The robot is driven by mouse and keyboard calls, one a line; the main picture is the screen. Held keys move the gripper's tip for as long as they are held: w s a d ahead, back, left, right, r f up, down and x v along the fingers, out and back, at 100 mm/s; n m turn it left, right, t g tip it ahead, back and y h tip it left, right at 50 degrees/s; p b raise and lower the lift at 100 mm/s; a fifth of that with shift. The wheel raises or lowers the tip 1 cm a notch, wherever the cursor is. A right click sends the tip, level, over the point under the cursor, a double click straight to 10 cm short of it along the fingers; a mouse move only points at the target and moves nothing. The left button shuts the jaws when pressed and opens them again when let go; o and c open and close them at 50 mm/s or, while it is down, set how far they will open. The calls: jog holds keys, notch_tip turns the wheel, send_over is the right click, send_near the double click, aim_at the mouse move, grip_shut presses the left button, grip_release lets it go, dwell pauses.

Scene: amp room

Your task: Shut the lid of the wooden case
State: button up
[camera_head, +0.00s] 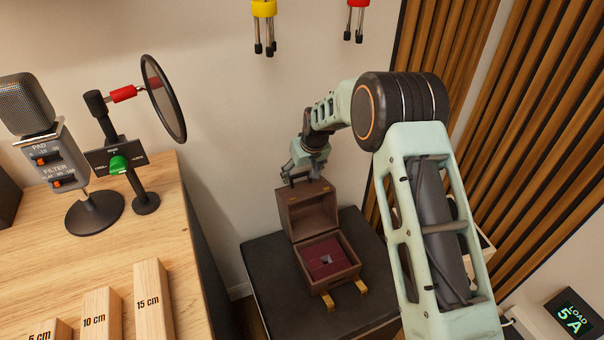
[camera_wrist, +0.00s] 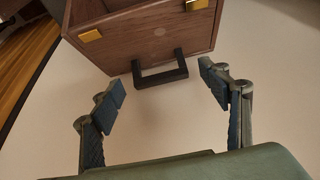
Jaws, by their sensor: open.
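The wooden case (camera_head: 331,276) stands on a dark padded top, with a dark red lining inside. Its lid (camera_head: 310,212) is raised, standing about upright at the back of the case. In the wrist view the lid (camera_wrist: 155,45) fills the upper middle, with two brass plates and a black handle (camera_wrist: 160,77) on its edge. My gripper (camera_head: 303,177) is at the top edge of the lid. In the wrist view my gripper (camera_wrist: 163,80) is open, with its fingers spread to either side of the handle. Nothing is gripped. Whether a finger touches the lid is unclear.
A wooden desk (camera_head: 60,275) at the left holds a microphone (camera_head: 28,105), a pop filter (camera_head: 163,98) and wooden length blocks (camera_head: 152,300). The padded top (camera_head: 270,285) has bare room around the case. A slatted wall panel (camera_head: 540,140) rises at the right.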

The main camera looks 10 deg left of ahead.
jog(key=c, duration=1.7)
jog(key=shift+d, duration=0.1)
